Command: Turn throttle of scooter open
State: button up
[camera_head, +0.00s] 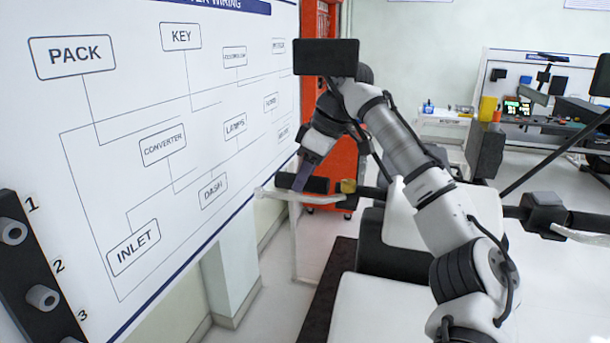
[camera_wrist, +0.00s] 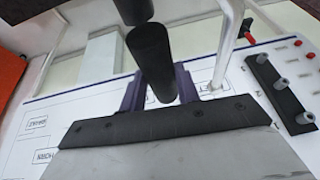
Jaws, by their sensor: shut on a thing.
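The scooter (camera_head: 405,225) stands in the middle of the head view, with its handlebar running left to right. The throttle grip (camera_head: 318,185) is a dark cylinder at the handlebar's left end, beside a gold collar (camera_head: 348,186). My gripper (camera_head: 301,178) reaches down to this grip, its purple finger across the grip's outer part. In the wrist view the black throttle grip (camera_wrist: 153,55) lies between the two purple fingers of my gripper (camera_wrist: 158,88), which is shut on it. The grip's rotation cannot be read from these frames.
A white lever (camera_head: 310,197) runs close along the grip; a white rod (camera_wrist: 228,45) passes beside the fingers in the wrist view. A wiring board (camera_head: 150,120) stands close on the left, with a black peg rack (camera_head: 35,265). A workbench (camera_head: 540,125) is at the back right.

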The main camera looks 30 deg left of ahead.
jog(key=shift+w+m+g+h, duration=0.2)
jog(key=shift+m+g+h, duration=0.1)
jog(key=shift+g, duration=0.9)
jog(key=o, duration=1)
jog(key=shift+c, duration=0.2)
jog(key=shift+r, duration=0.1)
jog(key=v, duration=0.7)
jog(key=shift+w+d+r, duration=0.1)
jog(key=shift+r, duration=0.05)
